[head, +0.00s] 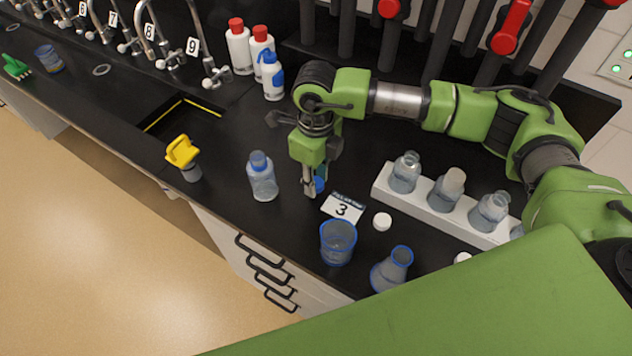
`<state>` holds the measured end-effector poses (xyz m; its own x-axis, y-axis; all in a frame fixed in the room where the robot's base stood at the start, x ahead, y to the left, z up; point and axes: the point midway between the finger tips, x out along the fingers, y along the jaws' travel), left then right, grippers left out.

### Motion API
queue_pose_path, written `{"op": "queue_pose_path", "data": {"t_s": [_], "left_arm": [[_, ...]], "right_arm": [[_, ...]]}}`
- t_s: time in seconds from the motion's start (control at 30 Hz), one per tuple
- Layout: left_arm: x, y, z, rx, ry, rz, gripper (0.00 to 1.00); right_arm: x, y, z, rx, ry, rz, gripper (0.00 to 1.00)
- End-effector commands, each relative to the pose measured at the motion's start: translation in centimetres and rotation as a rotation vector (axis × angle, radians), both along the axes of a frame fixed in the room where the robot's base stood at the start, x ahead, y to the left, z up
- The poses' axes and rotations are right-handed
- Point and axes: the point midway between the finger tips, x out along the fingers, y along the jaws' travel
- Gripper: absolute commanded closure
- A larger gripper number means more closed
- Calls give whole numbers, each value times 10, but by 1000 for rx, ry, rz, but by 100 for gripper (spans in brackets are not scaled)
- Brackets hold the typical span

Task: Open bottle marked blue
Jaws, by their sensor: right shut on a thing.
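A clear bottle (263,182) with a blue top stands upright on the black bench, left of my right gripper. I cannot tell whether its blue top is a cap or a bare blue neck. My right gripper (313,187) points down and is shut on a small blue thing (320,184), which looks like a cap and is partly hidden by the fingers. My left gripper is out of view.
A white rack (382,184) with several clear bottles stands to the right. A white cap (382,221), a blue-rimmed beaker (338,242) and a flask (392,269) are in front. Wash bottles (240,47) stand behind. A yellow-topped item (183,153) and a sink (184,122) are left.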

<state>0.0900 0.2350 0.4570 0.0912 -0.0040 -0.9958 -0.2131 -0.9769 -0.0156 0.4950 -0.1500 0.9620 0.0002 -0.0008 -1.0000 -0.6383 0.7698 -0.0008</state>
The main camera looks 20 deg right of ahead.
Motion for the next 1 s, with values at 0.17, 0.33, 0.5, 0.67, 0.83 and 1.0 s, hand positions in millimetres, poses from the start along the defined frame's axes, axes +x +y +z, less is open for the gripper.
{"op": "queue_pose_path", "data": {"t_s": [0.17,0.33,0.5,0.67,0.83,1.0], "left_arm": [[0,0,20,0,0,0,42],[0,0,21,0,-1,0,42],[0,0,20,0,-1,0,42],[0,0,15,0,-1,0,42],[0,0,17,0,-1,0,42],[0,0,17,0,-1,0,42]], "right_arm": [[-1,0,-20,0,4,-1,99],[-1,0,-29,0,0,0,99],[-1,0,-29,0,0,0,99],[-1,0,-33,1,1,0,71],[-1,0,-32,0,1,-1,57],[-1,0,-32,0,1,-1,57]]}}
